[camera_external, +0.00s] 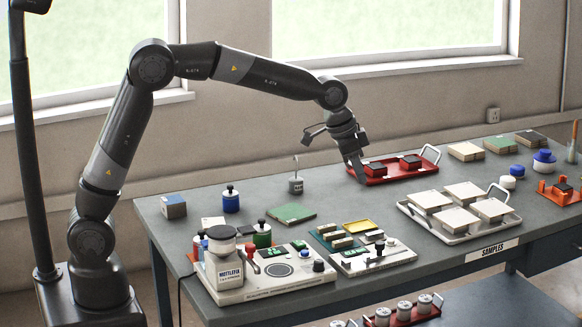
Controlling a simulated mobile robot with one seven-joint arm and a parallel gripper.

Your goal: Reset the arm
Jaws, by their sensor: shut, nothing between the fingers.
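My gripper (359,174) is at the end of my arm, pointing down at the left end of the red tray (384,178). Its fingers look closed together with nothing between them. The fingertips are at or just above the tray's left end; I cannot tell whether they touch it. The red tray holds two dark-topped red blocks; the left one (374,167) is just right of my fingers and the right one (410,162) stands apart from them. My arm arches over the table's back left from its base at the left.
A white tray (459,236) with several pale tiles stands right of centre. A bottle (225,262) and instruments (275,272) fill the front left. A small grey pot (296,185) stands left of my gripper. Tile stacks (466,151) lie at the back right. The space above the table is mostly clear.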

